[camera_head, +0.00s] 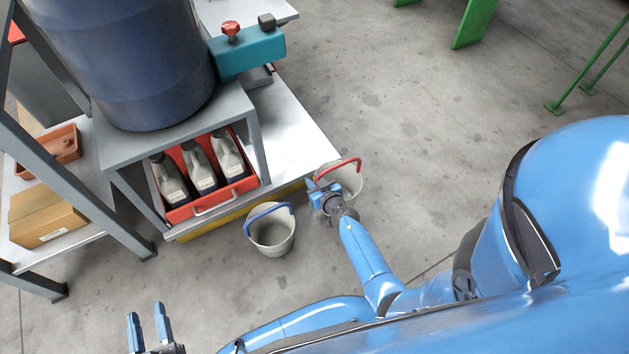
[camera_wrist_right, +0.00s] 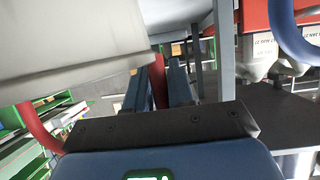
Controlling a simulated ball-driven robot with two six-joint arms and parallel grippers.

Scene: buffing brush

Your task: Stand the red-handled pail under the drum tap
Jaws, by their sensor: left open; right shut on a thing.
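The red-handled pail (camera_head: 352,184) is a pale grey bucket at the right front corner of the light bench, partly hidden by my right gripper. My right gripper (camera_head: 322,190) is shut on its red handle; in the right wrist view the red handle (camera_wrist_right: 158,88) runs between the fingers and the pail (camera_wrist_right: 70,55) fills the upper left. I cannot tell whether the pail hangs clear of the floor. The blue drum (camera_head: 140,60) stands on a grey stand (camera_head: 180,125); I cannot make out its tap. My left gripper (camera_head: 149,325) is open and empty at the bottom left.
A blue-handled pail (camera_head: 270,237) stands on the floor left of my right gripper. A red crate (camera_head: 212,199) with grey bottles sits under the stand. A teal unit with knobs (camera_head: 248,52) is beside the drum. A shelf with a cardboard box (camera_head: 45,217) is left.

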